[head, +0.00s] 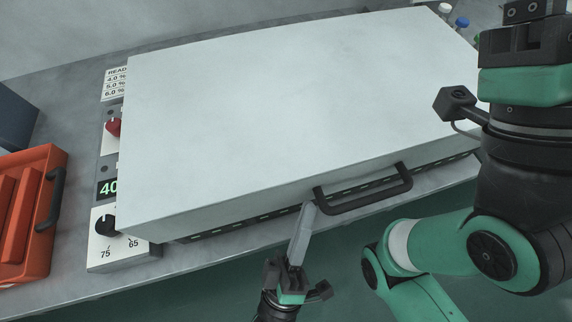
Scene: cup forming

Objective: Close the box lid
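The box lid (290,110) is a large pale grey slab that covers the box and fills the middle of the head view. A black bar handle (365,200) is on its front edge. A dark slotted strip (245,224) shows under that edge; I cannot tell whether the lid is fully seated. My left gripper (309,208) points up at the front edge, with its grey fingers together and empty. Its tips are beside the left end of the handle; contact is unclear. My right gripper's body (525,35) is at the top right, with its fingers outside the picture.
A control panel (108,190) with a red knob, a green display and a black dial borders the box on the left. An orange bin (60,160) with a black handle stands further left. Small capped bottles (461,23) are at the back right. The bench's front edge lies below the box.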

